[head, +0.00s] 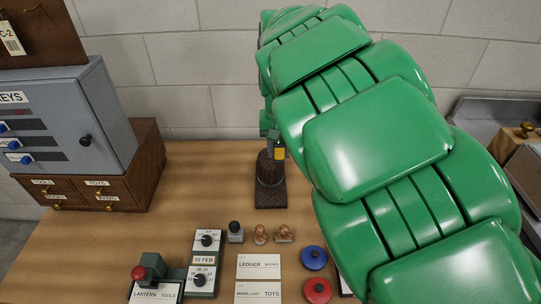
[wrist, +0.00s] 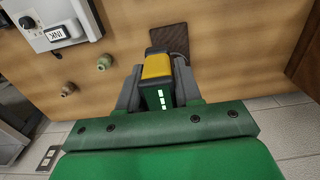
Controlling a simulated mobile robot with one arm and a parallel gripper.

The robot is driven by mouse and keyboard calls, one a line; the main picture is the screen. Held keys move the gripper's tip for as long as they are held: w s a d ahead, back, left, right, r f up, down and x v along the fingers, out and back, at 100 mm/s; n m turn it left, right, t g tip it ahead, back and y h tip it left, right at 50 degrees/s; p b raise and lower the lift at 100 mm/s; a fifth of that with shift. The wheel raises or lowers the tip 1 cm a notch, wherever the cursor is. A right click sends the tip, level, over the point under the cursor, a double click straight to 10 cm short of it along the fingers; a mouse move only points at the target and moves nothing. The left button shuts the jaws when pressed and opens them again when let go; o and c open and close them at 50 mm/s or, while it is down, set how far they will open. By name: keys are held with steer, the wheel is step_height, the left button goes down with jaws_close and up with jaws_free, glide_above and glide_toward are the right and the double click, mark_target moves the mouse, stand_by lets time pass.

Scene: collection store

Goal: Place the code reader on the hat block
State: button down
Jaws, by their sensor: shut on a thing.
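The code reader, dark with a yellow part (head: 279,154), is held between the two grey fingers of my gripper (head: 273,137). In the wrist view the code reader (wrist: 157,68) shows its yellow top and a dark end with small bright marks, and my gripper (wrist: 158,82) is shut on its sides. The hat block (head: 268,172) is a dark wooden rounded post on a square base. The code reader overlaps the block's top in the head view; I cannot tell whether they touch. In the wrist view the hat block's base (wrist: 169,38) shows just beyond the reader; its post is hidden.
A grey key cabinet (head: 65,120) stands on a wooden drawer unit (head: 95,190) at the left. Stamps (head: 260,235), label cards (head: 258,267), a blue pad (head: 313,257) and a red pad (head: 317,290) lie in front. The wooden table left of the block is clear.

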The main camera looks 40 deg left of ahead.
steer(key=shift+w+a+f, duration=1.15)
steer(key=shift+a+f, duration=0.35)
steer(key=shift+a, duration=0.15)
steer(key=shift+w+a+f, duration=1.2)
steer(key=shift+a+f, duration=0.3)
steer(key=shift+a, duration=0.2)
steer(key=shift+w+a+f, duration=1.15)
steer(key=shift+a+f, duration=0.35)
steer(key=shift+a, duration=0.15)
steer(key=shift+w+a+f, duration=0.1)
steer(key=shift+a+f, duration=0.05)
steer(key=shift+f, duration=1.6)
steer(key=shift+f, duration=0.1)
steer(key=c, duration=0.8)
jaws_free()
steer(key=shift+o, duration=0.2)
